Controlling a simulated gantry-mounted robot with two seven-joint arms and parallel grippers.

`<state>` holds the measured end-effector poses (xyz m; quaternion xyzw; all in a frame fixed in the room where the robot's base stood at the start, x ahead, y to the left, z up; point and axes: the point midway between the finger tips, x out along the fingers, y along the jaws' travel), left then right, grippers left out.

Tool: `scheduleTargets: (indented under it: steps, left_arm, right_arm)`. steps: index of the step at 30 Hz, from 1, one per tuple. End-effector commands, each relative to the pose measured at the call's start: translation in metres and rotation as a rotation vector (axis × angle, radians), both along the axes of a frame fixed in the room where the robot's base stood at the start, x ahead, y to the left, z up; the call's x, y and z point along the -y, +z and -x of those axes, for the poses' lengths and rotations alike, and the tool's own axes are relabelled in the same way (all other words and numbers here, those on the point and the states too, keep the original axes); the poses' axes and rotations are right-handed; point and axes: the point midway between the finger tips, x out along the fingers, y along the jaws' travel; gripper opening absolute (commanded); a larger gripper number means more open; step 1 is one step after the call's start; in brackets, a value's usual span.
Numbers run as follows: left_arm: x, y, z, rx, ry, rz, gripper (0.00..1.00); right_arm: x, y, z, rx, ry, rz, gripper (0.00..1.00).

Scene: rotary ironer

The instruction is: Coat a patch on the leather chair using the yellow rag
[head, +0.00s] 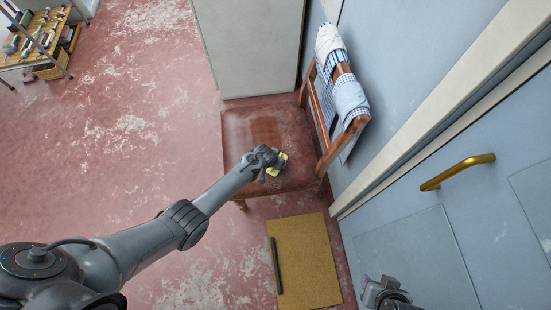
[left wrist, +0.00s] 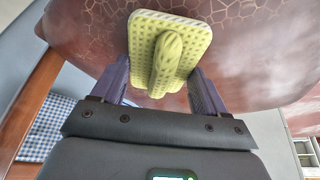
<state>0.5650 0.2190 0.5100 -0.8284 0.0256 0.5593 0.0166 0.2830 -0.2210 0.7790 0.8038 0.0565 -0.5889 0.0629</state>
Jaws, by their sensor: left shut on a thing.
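The leather chair has a reddish-brown seat (head: 238,128) and a wooden frame, and stands in the middle of the head view. A darker, redder patch (head: 265,130) shows on the seat. My left gripper (head: 274,163) is over the seat's front right part, shut on the yellow rag (head: 283,160). In the left wrist view the rag (left wrist: 182,36) is a flat dotted pad with a raised ridge between my fingers. Its flat side faces the cracked leather (left wrist: 255,40); contact itself is hidden. My right gripper (head: 385,292) is at the bottom right edge, its fingers unclear.
Checked and white cloths (head: 347,95) hang over the chair back. A pale cabinet (head: 250,45) stands behind the chair, and a blue wall with a brass handle (head: 458,172) is right. A tan mat (head: 305,255) with a dark bar lies in front.

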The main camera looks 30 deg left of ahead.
Motion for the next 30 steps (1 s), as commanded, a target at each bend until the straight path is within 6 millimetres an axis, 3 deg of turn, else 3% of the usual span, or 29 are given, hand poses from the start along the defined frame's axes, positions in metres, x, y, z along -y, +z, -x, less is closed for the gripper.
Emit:
scheduleTargets:
  steps: [1, 18, 30]
  left_arm:
    - [-0.001, 0.017, -0.001, 0.007, 0.0, 0.0, 0.49]
    - [-0.001, 0.066, -0.001, 0.006, 0.001, 0.0, 0.49]
    - [-0.001, 0.072, -0.001, 0.006, 0.001, 0.0, 0.49]
  right_arm:
    - [0.0, 0.011, 0.0, 0.0, -0.001, 0.0, 0.43]
    - [-0.001, 0.063, -0.001, 0.005, -0.003, -0.005, 0.43]
    - [0.001, 0.068, -0.001, 0.004, 0.005, 0.006, 0.43]
